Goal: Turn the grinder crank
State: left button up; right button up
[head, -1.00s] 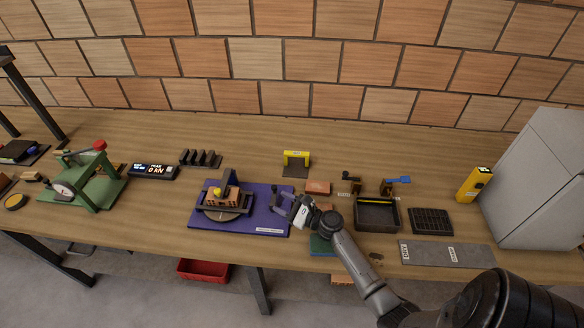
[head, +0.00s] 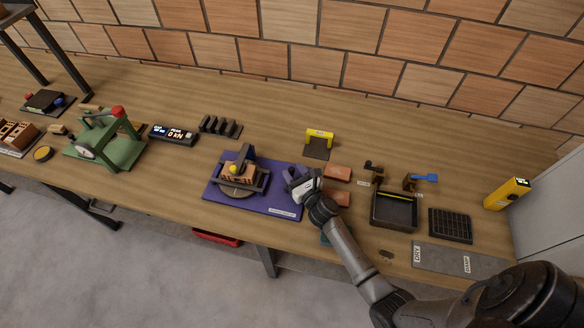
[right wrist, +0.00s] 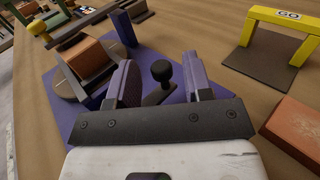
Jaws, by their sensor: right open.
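The grinder has a purple base (head: 285,209) and a round grey disc with a brick (head: 239,177) held above it; the brick (right wrist: 90,56) also shows in the right wrist view. The black crank knob (right wrist: 161,72) stands upright at the right side of the grinder. My right gripper (right wrist: 157,62) is open, with its two purple fingers on either side of the knob and a gap visible around it. In the head view my right gripper (head: 296,178) covers most of the crank. My left gripper is not in view.
A yellow gauge arch (head: 320,134) stands behind on the right, with loose bricks (head: 337,172) beside my right arm. A dark tray (head: 394,210) and a black grid (head: 450,225) lie further right. A green press (head: 108,150) stands at left. The table behind the grinder is mostly clear.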

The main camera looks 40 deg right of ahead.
jog(key=shift+w+d, duration=0.15)
jog(key=shift+w, duration=0.7)
jog(key=shift+c, duration=0.4)
grip_shut()
jog(key=shift+y, duration=0.3)
